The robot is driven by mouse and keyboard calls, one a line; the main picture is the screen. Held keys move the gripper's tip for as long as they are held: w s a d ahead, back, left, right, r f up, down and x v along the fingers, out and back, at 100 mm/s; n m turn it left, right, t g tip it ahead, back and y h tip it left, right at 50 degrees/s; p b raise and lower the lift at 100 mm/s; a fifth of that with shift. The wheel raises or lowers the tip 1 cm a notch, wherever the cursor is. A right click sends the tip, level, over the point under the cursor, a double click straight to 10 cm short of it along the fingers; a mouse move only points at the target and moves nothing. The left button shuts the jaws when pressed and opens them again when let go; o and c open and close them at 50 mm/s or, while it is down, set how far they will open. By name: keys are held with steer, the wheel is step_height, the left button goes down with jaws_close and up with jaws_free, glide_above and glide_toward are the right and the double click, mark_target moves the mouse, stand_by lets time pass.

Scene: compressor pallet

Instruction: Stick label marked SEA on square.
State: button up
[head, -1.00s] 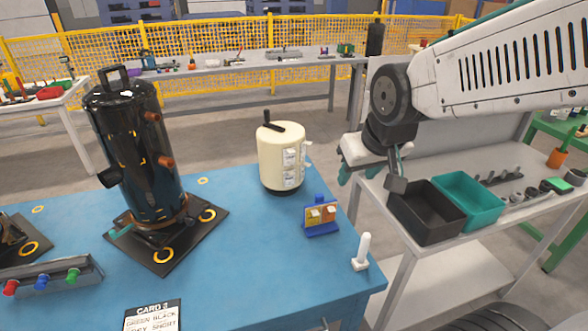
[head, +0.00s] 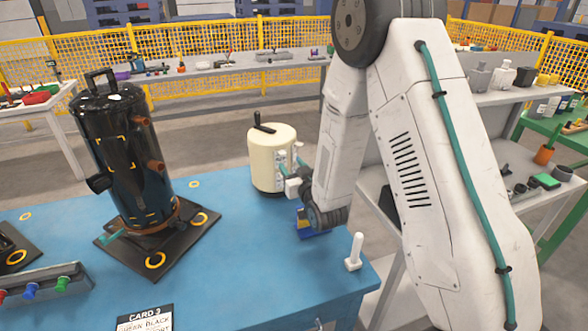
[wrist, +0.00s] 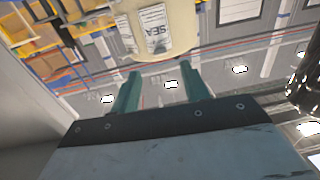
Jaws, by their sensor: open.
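The label marked SEA (wrist: 155,30) is white with dark letters and sits on the side of the cream cylinder (wrist: 182,28). In the head view the cream cylinder (head: 265,160) stands upright on the blue table, its labels partly hidden by my gripper. My gripper (head: 285,165) is at the cylinder's right side. In the wrist view my gripper (wrist: 160,76) is open, with two teal fingers apart and nothing between them, pointing towards the SEA label with a gap. The square (head: 114,151), marked by yellow corner lines, is on the upright black tank (head: 130,185) at the left.
A second white label (wrist: 125,34) is beside the SEA one. A blue holder (head: 308,233) is mostly hidden behind my wrist. A white peg stand (head: 354,254) is near the table's right edge. The blue table (head: 230,260) is clear between tank and cylinder.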

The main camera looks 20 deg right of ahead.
steer(key=w, duration=0.7)
steer(key=shift+w+a, duration=0.25)
steer(key=shift+w, duration=0.1)
jaws_close()
